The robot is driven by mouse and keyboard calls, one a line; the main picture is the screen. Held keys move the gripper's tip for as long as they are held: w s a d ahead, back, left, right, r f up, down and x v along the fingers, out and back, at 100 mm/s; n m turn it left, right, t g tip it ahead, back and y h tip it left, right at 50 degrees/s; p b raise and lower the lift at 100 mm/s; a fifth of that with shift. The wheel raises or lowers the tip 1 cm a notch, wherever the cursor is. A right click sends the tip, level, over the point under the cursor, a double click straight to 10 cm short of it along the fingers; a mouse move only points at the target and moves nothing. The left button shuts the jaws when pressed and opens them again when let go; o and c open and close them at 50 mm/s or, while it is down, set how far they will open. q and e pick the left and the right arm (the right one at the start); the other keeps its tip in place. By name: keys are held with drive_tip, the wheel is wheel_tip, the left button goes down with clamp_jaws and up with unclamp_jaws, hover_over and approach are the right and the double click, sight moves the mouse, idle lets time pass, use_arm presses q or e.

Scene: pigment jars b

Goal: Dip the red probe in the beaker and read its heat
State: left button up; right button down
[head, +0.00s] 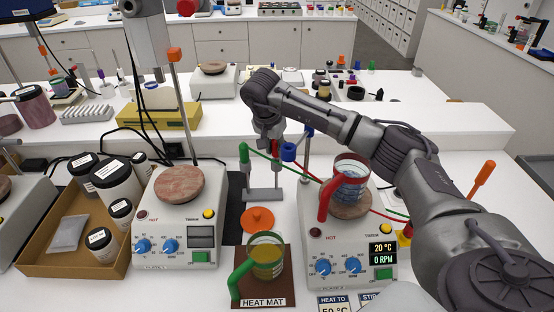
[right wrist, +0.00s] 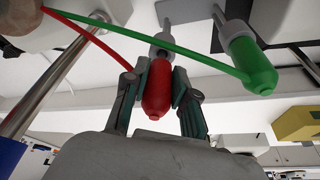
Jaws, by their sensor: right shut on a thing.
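My right gripper (head: 269,143) reaches over the back of the bench and is shut on the red probe (right wrist: 158,88). In the right wrist view the probe sits between both fingers (right wrist: 158,90), its red cable running up left. The gripper hides most of it in the head view; I cannot tell whether it still rests in the grey holder (head: 264,194). The green probe (head: 244,154) stands beside it. A beaker with a red handle (head: 324,201) and blue liquid stands on the right hotplate (head: 345,240), whose display reads 20 °C and 0 RPM. My left gripper is out of view.
A green-handled beaker (head: 266,257) with yellowish liquid stands on the heat mat (head: 262,302), an orange disc (head: 258,218) behind it. Another hotplate (head: 176,230) and a box of jars (head: 50,262) are at left. Probe cables cross between holder and right hotplate.

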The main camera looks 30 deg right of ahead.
wheel_tip(320, 180, up, 12)
drive_tip(key=p, duration=0.8)
drive_tip(key=shift+r, duration=0.2)
idle(0.6)
